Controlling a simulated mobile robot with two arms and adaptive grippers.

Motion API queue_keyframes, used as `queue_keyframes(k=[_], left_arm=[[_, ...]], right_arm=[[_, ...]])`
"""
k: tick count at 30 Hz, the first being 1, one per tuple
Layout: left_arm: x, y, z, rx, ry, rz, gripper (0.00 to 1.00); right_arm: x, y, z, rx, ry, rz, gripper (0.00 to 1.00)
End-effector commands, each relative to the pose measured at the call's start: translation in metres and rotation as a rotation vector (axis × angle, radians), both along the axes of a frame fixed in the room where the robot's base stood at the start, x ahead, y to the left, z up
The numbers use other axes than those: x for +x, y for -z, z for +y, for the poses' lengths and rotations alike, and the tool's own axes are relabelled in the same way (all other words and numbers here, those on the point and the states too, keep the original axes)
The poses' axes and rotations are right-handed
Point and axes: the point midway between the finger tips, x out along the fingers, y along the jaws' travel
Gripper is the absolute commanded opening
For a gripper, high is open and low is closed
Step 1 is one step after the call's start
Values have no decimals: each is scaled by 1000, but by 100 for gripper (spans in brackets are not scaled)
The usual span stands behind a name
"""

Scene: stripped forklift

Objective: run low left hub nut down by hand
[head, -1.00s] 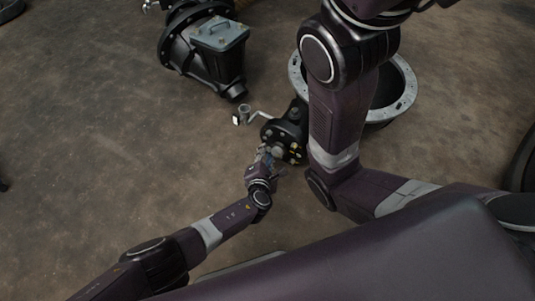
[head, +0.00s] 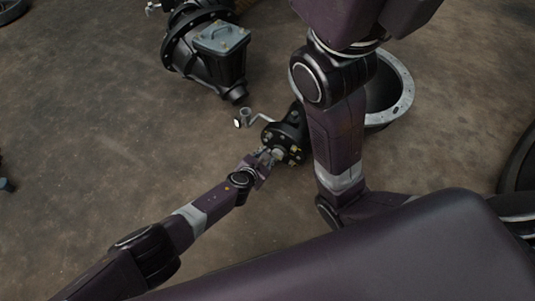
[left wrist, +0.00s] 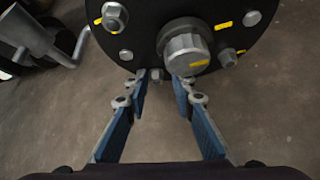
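The black round hub (head: 284,139) stands low on the floor, in front of the grey-rimmed housing. In the left wrist view the hub face (left wrist: 141,38) fills the top, with a big grey centre nut (left wrist: 187,52). A hex nut with a yellow mark (left wrist: 114,17) sits upper left, and a smaller nut (left wrist: 228,58) is at the right. My left gripper (head: 266,156) is at the hub's lower left. My right gripper is out of view.
A crank-like grey part (head: 245,118) lies left of the hub. A black gearbox-like unit (head: 207,47) stands at the upper left. The grey-rimmed housing (head: 404,96) is partly behind my right arm.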

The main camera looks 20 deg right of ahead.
Motion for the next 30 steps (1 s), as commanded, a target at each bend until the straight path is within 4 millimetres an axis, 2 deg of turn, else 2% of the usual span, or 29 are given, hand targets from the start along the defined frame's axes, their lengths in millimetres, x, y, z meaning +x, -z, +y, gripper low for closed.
queue_keyframes(k=[1,6,16,21,24,29,30], left_arm=[[0,0,0,1,1,-1,17],[-1,0,-1,1,3,0,0],[-4,2,-3,10,8,-11,0],[-6,5,-5,121,9,-157,0],[-5,6,-5,210,9,-269,0],[-3,5,-2,300,2,-381,0],[-3,4,-1,308,-2,-390,3]], right_arm=[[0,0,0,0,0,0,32],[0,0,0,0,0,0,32],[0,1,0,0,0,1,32],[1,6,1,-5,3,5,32],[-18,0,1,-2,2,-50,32],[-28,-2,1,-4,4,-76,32],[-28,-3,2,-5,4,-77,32]])
